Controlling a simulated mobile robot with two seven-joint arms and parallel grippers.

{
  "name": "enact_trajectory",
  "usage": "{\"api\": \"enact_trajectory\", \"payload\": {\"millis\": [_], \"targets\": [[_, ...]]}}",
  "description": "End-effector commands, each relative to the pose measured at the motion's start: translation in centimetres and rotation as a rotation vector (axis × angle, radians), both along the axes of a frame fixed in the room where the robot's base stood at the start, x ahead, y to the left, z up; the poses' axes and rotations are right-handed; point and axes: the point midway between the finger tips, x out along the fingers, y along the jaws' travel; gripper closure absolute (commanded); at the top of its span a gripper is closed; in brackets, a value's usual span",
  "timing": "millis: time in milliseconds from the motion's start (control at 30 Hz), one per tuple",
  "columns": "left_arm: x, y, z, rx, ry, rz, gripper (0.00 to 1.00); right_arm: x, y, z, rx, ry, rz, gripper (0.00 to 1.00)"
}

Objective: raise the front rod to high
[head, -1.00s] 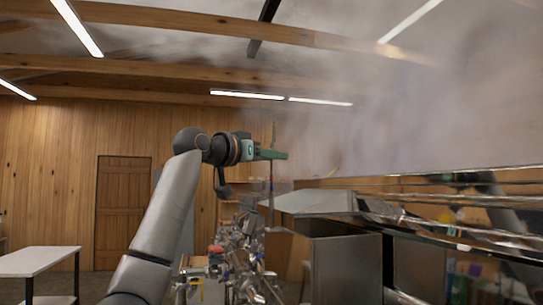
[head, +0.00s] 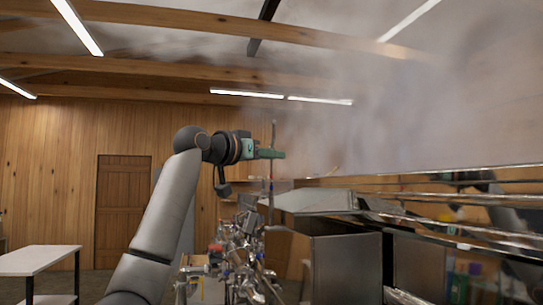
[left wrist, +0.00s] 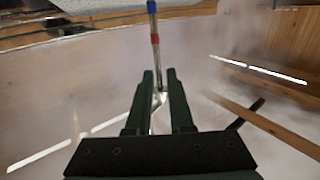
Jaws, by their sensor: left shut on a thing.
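The front rod (head: 273,136) is a thin upright metal rod at the near end of the evaporator in the head view. My left gripper (head: 279,154) reaches it from the left and is shut on it. In the left wrist view the rod (left wrist: 155,62) runs between the two dark green fingers (left wrist: 160,78), and it carries a blue band and a red band beyond the fingertips. The rod's lower end is lost among metal fittings in the head view. My right gripper is not in view.
The shiny metal evaporator (head: 345,262) fills the right side, with steam above it. Several valves and pipes (head: 240,258) crowd below my left gripper. A white table (head: 40,260) stands at the far left, near a wooden door (head: 123,210).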

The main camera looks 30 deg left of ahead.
Motion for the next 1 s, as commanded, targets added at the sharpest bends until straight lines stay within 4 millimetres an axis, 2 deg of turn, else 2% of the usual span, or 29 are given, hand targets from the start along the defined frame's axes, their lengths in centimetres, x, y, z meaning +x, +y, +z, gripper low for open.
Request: {"api": "enact_trajectory", "payload": {"millis": [667,1000], "targets": [[-0.1,0.0,0.2,-0.001,-0.003,0.0,1.0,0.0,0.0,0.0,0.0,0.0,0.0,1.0],[-0.1,0.0,2.8,-0.004,-0.005,0.0,1.0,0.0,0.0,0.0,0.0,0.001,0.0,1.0]]}}
